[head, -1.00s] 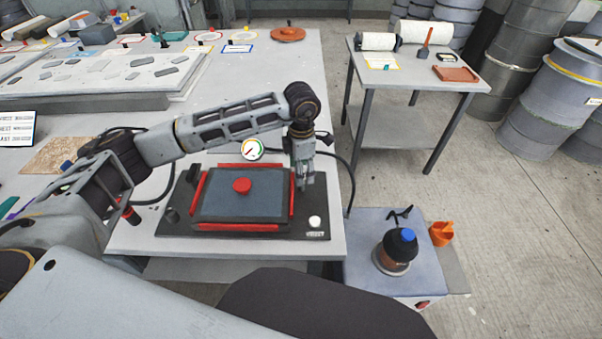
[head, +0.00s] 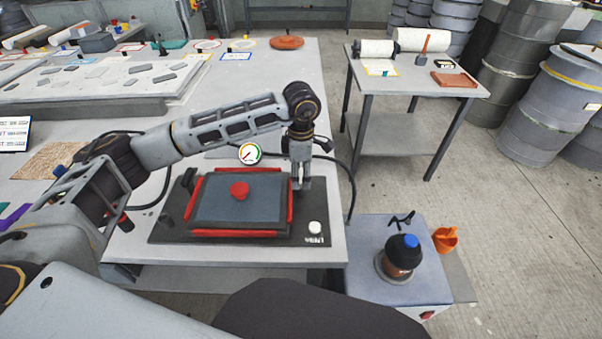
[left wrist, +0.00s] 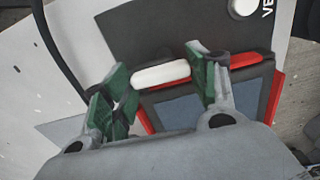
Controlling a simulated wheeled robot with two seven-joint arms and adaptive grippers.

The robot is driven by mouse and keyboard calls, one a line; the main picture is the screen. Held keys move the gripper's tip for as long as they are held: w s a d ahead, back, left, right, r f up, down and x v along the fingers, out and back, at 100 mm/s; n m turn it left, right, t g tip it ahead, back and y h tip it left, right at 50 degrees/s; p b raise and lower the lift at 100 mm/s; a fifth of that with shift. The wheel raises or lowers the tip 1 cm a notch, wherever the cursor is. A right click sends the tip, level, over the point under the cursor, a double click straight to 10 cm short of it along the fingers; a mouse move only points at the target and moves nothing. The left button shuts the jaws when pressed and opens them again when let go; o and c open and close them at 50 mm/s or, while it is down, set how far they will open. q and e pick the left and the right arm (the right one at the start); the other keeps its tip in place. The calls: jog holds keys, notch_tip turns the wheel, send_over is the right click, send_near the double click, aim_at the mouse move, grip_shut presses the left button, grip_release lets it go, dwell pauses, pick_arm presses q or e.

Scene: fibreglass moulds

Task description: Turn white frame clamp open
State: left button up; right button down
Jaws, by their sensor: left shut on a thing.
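The dark plate (head: 165,233) on the front table bears a grey square piece (head: 215,203) with a red knob (head: 239,191) and red bars along its edges. My left gripper (head: 302,187) points down at the right edge of that frame. In the left wrist view the white clamp (left wrist: 160,74), a short rounded bar, lies between the green-padded fingers, and the gripper is shut on it. It lies beside a red bar. In the head view the clamp is hidden by the fingers. My right gripper is not in view.
A round gauge (head: 249,154) stands behind the frame, and a black hose (head: 349,175) runs past the gripper. A white vent button (head: 315,228) is at the plate's front right corner. A grey unit (head: 375,285) with a brown jar (head: 399,262) stands right of the table.

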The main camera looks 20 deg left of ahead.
pick_arm(q)
jog(key=shift+r, duration=0.1)
jog(key=o, duration=1)
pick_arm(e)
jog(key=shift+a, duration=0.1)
pick_arm(q)
jog(key=shift+r, duration=5.95)
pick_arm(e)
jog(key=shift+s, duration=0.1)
pick_arm(q)
notch_tip(320, 180, up, 8)
jog(key=p, duration=0.8)
send_over(301, 175)
jog(key=shift+r+p, duration=0.55)
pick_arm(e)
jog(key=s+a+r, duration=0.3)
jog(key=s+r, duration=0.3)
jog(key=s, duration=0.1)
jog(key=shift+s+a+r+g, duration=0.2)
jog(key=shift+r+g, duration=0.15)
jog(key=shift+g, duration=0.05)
